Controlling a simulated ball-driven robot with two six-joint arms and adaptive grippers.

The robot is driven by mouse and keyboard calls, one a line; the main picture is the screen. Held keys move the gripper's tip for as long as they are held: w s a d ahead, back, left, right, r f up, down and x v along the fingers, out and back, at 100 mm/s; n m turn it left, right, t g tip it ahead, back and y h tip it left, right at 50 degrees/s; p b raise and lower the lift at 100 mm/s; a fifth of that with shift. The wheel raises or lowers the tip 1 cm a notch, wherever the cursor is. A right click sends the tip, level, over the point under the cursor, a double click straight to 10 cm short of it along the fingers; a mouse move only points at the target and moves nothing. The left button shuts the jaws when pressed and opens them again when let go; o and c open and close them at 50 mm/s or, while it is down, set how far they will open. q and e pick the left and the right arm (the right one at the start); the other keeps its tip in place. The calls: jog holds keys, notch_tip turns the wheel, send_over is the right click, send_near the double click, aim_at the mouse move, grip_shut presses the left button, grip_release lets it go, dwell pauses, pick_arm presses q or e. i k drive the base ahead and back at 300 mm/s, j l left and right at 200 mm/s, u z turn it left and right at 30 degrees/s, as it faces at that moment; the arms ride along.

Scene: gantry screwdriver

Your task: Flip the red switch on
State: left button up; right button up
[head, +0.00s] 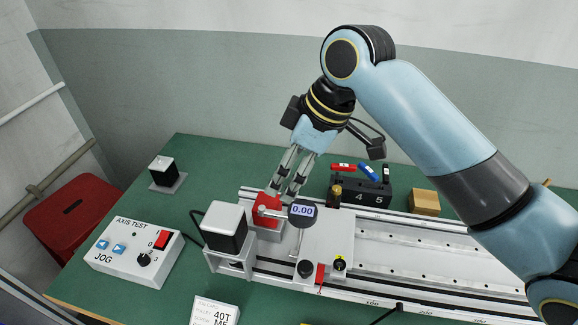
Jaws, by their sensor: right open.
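A red rocker switch (162,240) sits at the upper right of a white control box (135,255) labelled AXIS TEST and JOG, marked 0 beside it. Which way the rocker is tilted is too small to tell. My right gripper (281,192) is open, fingers pointing down, well to the right of the box. Its fingertips are close to a red block (266,207) behind the round gauge on the gantry; I cannot tell whether they touch it. My left gripper is not in view.
The gantry rail (430,256) with its carriage (327,240) and gauge (303,211) fills the right of the green table (204,160). A black motor (224,228) stands between the gripper and the box. A black tool holder (361,190) and wooden block (424,202) stand behind.

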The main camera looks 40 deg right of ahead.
aim_at(164, 235)
jog(key=k+j, duration=0.75)
jog(key=k, duration=0.1)
